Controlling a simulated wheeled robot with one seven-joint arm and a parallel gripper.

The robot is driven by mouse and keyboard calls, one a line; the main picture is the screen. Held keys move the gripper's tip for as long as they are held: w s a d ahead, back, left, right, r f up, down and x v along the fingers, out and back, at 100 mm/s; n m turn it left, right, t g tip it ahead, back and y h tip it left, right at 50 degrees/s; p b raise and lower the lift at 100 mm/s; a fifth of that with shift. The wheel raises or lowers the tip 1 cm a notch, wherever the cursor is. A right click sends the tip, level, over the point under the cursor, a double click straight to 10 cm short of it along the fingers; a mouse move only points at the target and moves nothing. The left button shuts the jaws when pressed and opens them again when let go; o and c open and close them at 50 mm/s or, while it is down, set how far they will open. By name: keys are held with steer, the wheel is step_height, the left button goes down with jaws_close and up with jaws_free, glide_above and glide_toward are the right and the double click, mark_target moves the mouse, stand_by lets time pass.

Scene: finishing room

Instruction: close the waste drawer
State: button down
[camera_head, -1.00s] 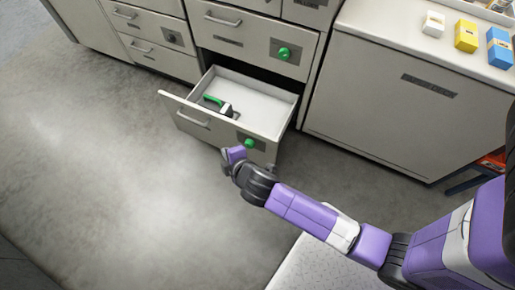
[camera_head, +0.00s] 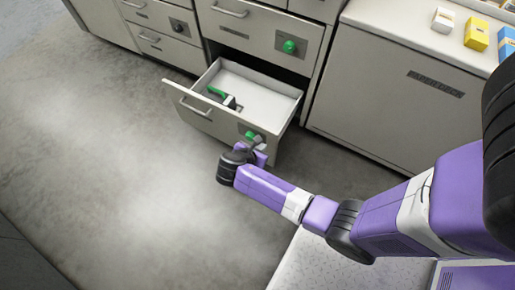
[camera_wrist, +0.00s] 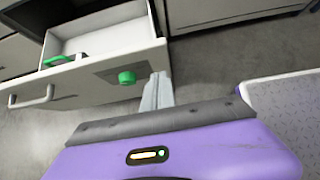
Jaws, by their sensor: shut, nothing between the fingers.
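The open drawer (camera_head: 196,111) stands pulled out from the lower part of the cabinet, with a bar handle and a green knob (camera_head: 250,135) on its front. A green-and-black item (camera_head: 222,97) lies inside it. My gripper (camera_head: 259,143) is at the right end of the drawer front, close to the green knob. In the wrist view the shut fingers (camera_wrist: 157,92) point at the front's right edge, beside the green knob (camera_wrist: 127,77). I cannot tell whether they touch the front.
A shut drawer with another green knob (camera_head: 289,46) is above. A closed cabinet (camera_head: 390,100) stands to the right, with small boxes (camera_head: 477,34) on its counter. The floor (camera_head: 110,170) left of the drawer is clear. A speckled pale surface (camera_head: 310,265) lies beneath my arm.

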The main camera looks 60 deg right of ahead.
mark_target(273, 135)
steer(key=d+f, duration=0.1)
steer(key=d, duration=0.1)
steer(key=d+f, duration=0.1)
steer(key=d, duration=0.1)
steer(key=d+f+b, duration=0.1)
steer(key=d, duration=0.1)
steer(key=shift+w, duration=0.1)
steer(key=shift+d+r, duration=0.1)
steer(key=shift+d, duration=0.35)
steer(key=d+b, duration=0.5)
steer(key=d, duration=2.4)
steer(key=shift+w, duration=0.45)
steer(key=shift+a, duration=0.1)
